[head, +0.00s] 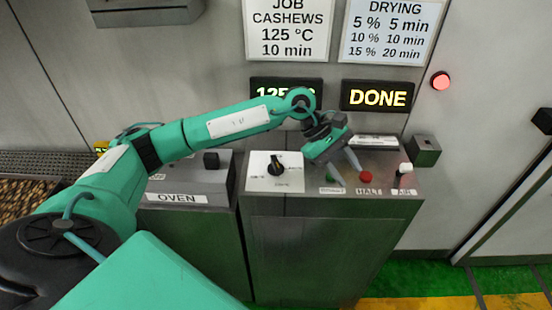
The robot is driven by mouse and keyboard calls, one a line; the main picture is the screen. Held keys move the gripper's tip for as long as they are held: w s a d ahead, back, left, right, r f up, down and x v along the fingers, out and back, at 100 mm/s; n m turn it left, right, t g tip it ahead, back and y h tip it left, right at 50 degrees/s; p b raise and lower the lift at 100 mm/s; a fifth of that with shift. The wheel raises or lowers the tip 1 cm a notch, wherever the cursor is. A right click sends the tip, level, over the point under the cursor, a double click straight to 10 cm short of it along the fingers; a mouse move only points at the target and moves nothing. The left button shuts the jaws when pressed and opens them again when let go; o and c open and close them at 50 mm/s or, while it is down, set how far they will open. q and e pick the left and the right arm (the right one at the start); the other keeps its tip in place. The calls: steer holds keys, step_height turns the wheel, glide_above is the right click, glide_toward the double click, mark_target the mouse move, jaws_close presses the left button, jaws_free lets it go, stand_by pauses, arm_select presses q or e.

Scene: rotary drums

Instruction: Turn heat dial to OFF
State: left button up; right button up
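The dial (276,168) is a black knob on a white plate with small lettering around it, on top of the grey control console. The lettering is too small to read surely, so I cannot tell which mark the knob points at. My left gripper (346,168) hangs over the console to the right of the dial, apart from it, between the dial and the red button. Its two grey fingers are spread with nothing between them. My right gripper is not in view.
The console (310,205) also has a red button (366,177) labelled HALT and a white-topped lever (405,172). An OVEN panel (190,185) with a black knob stands left. Displays behind read DONE (378,96) and a partly hidden 125. A red lamp (440,81) glows on the wall.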

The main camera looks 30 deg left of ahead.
arm_select(q)
steer(key=w+a+r+m+y, duration=0.15)
steer(key=a+y, duration=0.35)
steer(key=a, duration=0.6)
step_height(320, 180, up, 2)
steer(key=y, duration=0.4)
glide_above(276, 161)
steer(key=shift+m, duration=0.25)
step_height(276, 161, down, 12)
steer(key=p, duration=0.5)
steer(key=shift+f, duration=0.65)
jaws_close()
